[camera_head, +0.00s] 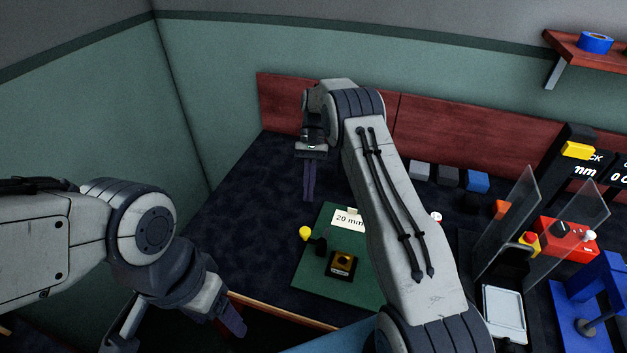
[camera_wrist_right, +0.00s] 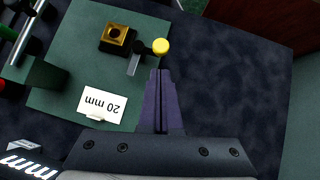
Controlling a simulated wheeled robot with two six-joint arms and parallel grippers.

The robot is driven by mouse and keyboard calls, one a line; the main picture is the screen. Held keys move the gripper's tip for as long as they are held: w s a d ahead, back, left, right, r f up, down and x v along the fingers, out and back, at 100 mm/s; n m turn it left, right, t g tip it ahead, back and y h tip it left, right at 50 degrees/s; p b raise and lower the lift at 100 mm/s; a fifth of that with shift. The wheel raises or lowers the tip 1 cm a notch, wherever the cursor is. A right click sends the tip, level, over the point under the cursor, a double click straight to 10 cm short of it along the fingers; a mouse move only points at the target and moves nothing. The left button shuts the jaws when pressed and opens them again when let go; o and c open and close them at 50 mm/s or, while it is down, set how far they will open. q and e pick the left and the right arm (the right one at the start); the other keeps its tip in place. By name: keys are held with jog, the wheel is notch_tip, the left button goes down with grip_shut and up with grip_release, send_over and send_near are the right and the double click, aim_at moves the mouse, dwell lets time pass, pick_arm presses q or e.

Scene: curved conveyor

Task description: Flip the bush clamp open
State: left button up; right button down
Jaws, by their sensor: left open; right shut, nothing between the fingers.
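The bush clamp shows as a yellow ball knob (camera_head: 306,232) on a short black arm (camera_head: 320,243), beside a dark block with a gold top and a round hole (camera_head: 343,262). They are on a green mat (camera_head: 300,272). In the right wrist view the knob (camera_wrist_right: 160,46) lies just beyond my right fingertips, with the block (camera_wrist_right: 116,39) further left. My right gripper (camera_head: 309,190) is shut and empty, pointing down at the mat's far left side; its purple fingers (camera_wrist_right: 160,75) appear apart from the knob. My left gripper (camera_head: 233,320) is open and empty, low at the table's front edge, partly cut off.
A white "20 mm" card (camera_head: 347,220) stands at the mat's back. Grey and blue blocks (camera_head: 477,181) stand behind my right forearm. Clear panels (camera_head: 507,220), a red button box (camera_head: 566,240) and a blue fixture (camera_head: 590,300) fill the right. The table left of the mat is clear.

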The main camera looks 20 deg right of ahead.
jog(key=v, duration=0.4)
jog(key=shift+r, duration=0.1)
dwell(0.5)
jog(key=s+a+r+n+t+h, duration=0.25)
jog(key=s+a+r, duration=0.25)
jog(key=a, duration=0.3)
jog(key=s+a+r+n+t+h, duration=0.1)
jog(key=s+a+r+n, duration=0.2)
jog(key=s+a+r, duration=0.4)
jog(key=s+f+n+t, duration=0.1)
jog(key=s+n+t, duration=0.1)
jog(key=s, duration=0.8)
jog(key=s+a+f+n+t, duration=0.1)
jog(key=s+n, duration=0.4)
jog(key=s, duration=0.6)
jog(key=shift+a+f+t+y, duration=0.15)
jog(key=shift+f+t+y, duration=0.2)
jog(key=shift+t, duration=0.1)
